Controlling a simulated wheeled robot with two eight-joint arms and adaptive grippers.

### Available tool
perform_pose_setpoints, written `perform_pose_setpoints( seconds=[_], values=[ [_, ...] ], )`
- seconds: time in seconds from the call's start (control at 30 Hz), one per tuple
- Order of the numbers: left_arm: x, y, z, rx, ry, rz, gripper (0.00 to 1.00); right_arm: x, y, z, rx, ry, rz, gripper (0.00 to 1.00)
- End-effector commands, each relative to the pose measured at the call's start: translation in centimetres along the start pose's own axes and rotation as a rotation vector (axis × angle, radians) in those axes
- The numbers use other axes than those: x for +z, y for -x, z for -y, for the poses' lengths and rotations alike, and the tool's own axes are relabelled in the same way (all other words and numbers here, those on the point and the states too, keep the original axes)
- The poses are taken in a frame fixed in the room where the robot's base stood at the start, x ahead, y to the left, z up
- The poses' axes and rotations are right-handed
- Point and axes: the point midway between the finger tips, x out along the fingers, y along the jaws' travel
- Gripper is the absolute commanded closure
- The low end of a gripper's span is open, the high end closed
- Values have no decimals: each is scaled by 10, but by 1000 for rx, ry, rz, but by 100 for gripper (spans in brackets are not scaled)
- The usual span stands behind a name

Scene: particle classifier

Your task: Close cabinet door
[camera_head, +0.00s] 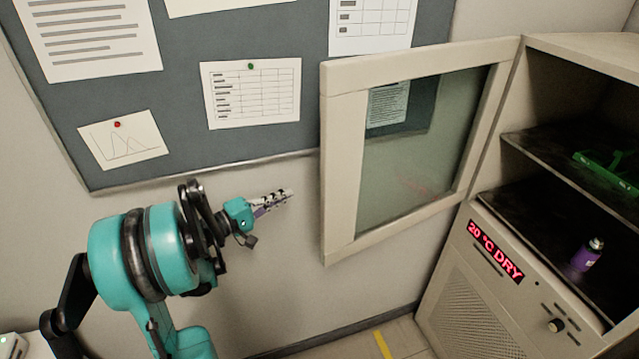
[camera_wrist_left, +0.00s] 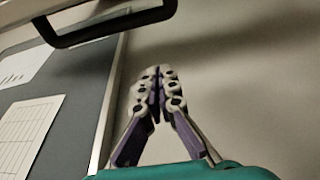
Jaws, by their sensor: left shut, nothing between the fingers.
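The cabinet (camera_head: 487,290) stands at the right in the head view, with a red "20 °C DRY" display on its front. Its framed glass door (camera_head: 343,160) is swung wide open to the left, in front of the wall. My left gripper (camera_head: 290,192) is shut and empty, a little left of the door's free edge and apart from it. In the left wrist view the left gripper (camera_wrist_left: 160,72) has its fingertips together, with a dark bar-shaped handle (camera_wrist_left: 105,27) beyond them at the top. My right gripper is not in view.
Inside the cabinet are a purple bottle (camera_head: 587,255) and a green rack (camera_head: 610,165) on shelves. A grey notice board (camera_head: 185,80) with pinned papers hangs on the wall behind. The floor (camera_head: 400,335) below the door is clear and has a yellow stripe.

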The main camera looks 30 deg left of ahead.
Motion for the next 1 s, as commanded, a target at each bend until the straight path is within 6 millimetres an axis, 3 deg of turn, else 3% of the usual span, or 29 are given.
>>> perform_pose_setpoints(
  seconds=[0.17,0.6,0.8,1.0],
  values=[
    [-1,-13,0,5,1,1,100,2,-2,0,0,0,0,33],
    [0,-103,1,3,1,2,100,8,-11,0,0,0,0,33],
    [28,-89,0,3,1,-2,100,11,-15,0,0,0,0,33],
    [37,-86,0,3,1,-2,100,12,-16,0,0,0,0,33]
  ],
)
